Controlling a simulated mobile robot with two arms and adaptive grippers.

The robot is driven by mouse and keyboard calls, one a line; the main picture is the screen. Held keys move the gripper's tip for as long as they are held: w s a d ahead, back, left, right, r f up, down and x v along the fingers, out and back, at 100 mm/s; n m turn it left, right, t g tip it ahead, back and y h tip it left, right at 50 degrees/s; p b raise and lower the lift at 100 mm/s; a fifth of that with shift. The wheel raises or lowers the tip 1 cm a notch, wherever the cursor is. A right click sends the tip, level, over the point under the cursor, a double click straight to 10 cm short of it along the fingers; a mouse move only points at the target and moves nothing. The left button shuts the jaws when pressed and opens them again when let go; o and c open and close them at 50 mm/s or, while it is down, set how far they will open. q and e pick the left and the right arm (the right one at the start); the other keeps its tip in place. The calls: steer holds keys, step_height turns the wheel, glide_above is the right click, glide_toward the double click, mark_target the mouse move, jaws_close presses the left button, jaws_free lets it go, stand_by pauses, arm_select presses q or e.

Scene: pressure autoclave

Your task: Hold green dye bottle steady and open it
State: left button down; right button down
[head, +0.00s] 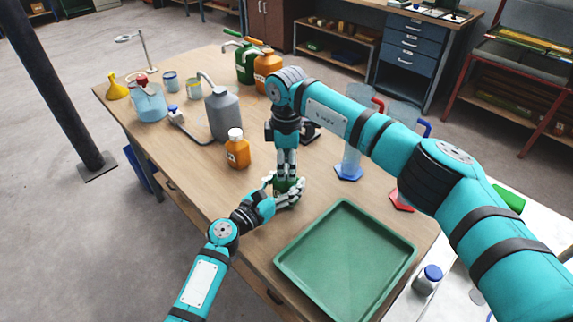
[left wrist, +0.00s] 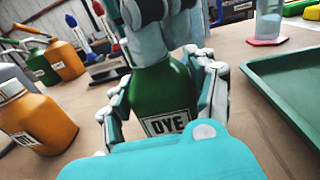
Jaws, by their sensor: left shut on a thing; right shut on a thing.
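The green dye bottle (left wrist: 163,95) stands upright on the wooden table, with a "DYE" label facing the left wrist camera. My left gripper (head: 287,192) is shut around its body from the front. It also shows in the left wrist view (left wrist: 165,105), with fingers on both sides of the bottle. My right gripper (head: 287,165) comes straight down from above and is shut on the bottle's top. The cap is hidden by the right gripper, so I cannot tell whether it has turned. In the head view the bottle is mostly covered by both grippers.
An orange bottle (head: 237,150) with a white cap stands just left of the grippers. A green tray (head: 347,262) lies at the front right. A grey jug (head: 222,113) is behind, and a cylinder with a blue base (head: 349,172) stands to the right.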

steer(key=n, duration=1.9)
steer(key=shift+n, duration=0.4)
steer(key=n, duration=0.4)
steer(key=shift+r, duration=0.1)
steer(key=n, duration=0.4)
steer(key=shift+n, duration=0.4)
steer(key=n, duration=1.2)
steer(key=shift+n, duration=0.3)
steer(key=n, duration=1.2)
steer(key=shift+r+n, duration=0.1)
steer(key=shift+n, duration=0.3)
steer(key=shift+r, duration=0.2)
steer(key=shift+r, duration=0.9)
